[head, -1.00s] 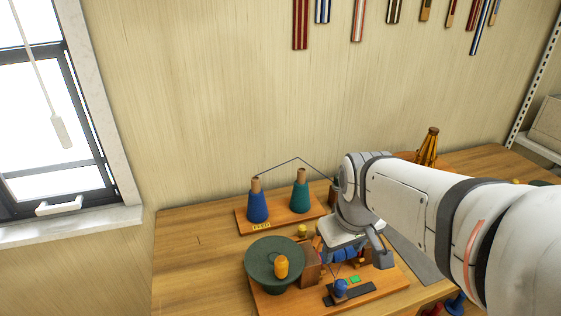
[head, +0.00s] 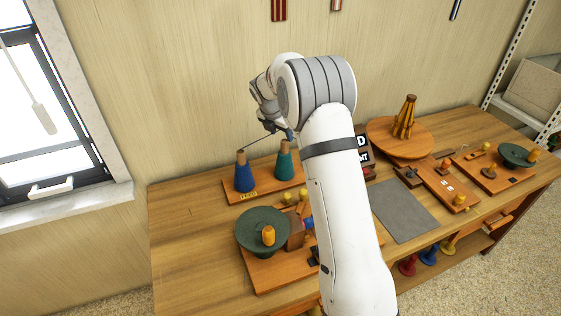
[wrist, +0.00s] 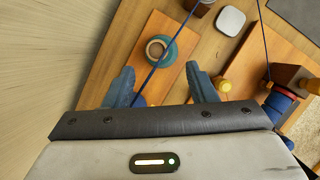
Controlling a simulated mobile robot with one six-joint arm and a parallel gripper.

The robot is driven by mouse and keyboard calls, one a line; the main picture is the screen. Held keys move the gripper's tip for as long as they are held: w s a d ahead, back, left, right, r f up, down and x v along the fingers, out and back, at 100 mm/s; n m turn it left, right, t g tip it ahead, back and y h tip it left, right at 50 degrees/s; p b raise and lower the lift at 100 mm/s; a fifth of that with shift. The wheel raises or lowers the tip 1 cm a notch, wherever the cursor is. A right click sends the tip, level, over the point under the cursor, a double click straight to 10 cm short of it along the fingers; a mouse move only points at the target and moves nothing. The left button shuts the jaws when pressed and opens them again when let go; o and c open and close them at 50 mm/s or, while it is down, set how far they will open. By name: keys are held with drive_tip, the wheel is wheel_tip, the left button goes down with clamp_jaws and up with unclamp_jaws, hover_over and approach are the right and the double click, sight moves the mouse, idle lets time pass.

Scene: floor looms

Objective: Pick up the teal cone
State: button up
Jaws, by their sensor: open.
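The teal cone (head: 284,166) stands upright on a wooden board (head: 262,190) at the back of the bench, with a bare wooden tip on top. A blue cone (head: 244,178) stands to its left. My gripper (head: 281,132) is above the teal cone, pointing down. In the wrist view the teal cone (wrist: 169,56) is seen from above, a little beyond the open fingers and roughly centred between them (wrist: 163,80). The jaws are empty. The gap between fingertips and cone tip is hard to judge.
A thin thread (wrist: 150,72) crosses the wrist view over the cone. A dark green round plate (head: 262,225) with a yellow-orange spool (head: 268,236) stands in front. A grey mat (head: 404,210) and a wooden turntable (head: 385,138) lie to the right. The wall is close behind.

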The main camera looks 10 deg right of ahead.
sight(284, 142)
drive_tip(key=shift+w+f, duration=0.3)
drive_tip(key=shift+f, duration=0.05)
drive_tip(key=p+x, duration=0.1)
drive_tip(key=x, duration=0.6)
drive_tip(key=shift+d+f+p, duration=0.1)
drive_tip(key=shift+f+p, duration=0.15)
drive_tip(key=shift+p, duration=0.15)
drive_tip(key=shift+s, duration=0.1)
drive_tip(key=shift+c, duration=0.4)
clamp_jaws()
